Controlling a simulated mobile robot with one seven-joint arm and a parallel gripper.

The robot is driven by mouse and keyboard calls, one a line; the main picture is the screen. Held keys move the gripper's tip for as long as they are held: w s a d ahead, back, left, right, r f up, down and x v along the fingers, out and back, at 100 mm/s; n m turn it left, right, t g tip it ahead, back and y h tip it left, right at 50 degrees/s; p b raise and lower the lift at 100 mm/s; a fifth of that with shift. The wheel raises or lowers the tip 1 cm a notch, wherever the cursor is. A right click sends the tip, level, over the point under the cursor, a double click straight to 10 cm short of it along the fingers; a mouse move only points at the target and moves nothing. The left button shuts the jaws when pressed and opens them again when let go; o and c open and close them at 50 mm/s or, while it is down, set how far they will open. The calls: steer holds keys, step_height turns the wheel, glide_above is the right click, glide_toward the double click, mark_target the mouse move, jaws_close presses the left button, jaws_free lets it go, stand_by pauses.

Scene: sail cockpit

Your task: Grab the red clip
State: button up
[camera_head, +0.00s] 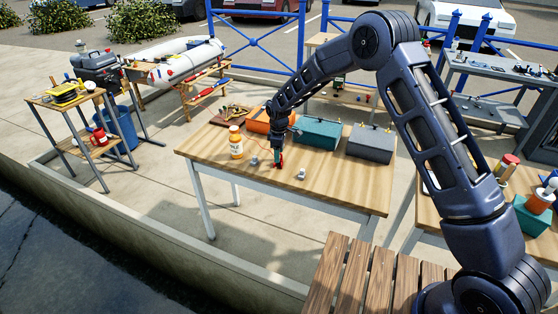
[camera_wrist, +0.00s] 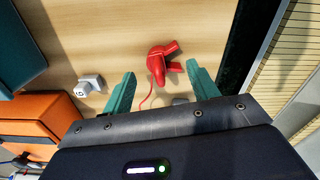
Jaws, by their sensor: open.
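The red clip (camera_wrist: 160,62) lies on the wooden table in the wrist view, with a thin red cord running from it toward my gripper. My gripper (camera_wrist: 160,85) is open, its two teal fingers spread on either side of the clip's near end. The clip's body lies between and just beyond the fingertips, and nothing is held. In the head view my gripper (camera_head: 278,158) points down over the table, and a small part of the red clip (camera_head: 280,162) shows beside it.
The wooden table (camera_head: 330,192) also bears an orange bottle (camera_head: 236,143), an orange box (camera_head: 257,119), a teal box (camera_head: 317,133), a dark grey box (camera_head: 370,143) and a small grey-white piece (camera_head: 301,174). The table's front is mostly clear. A white plug-like piece (camera_wrist: 89,85) lies left of my fingers.

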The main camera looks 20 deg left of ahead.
step_height(320, 180, down, 3)
steer(key=shift+f, duration=0.15)
steer(key=c, duration=1.1)
steer(key=shift+o, duration=0.2)
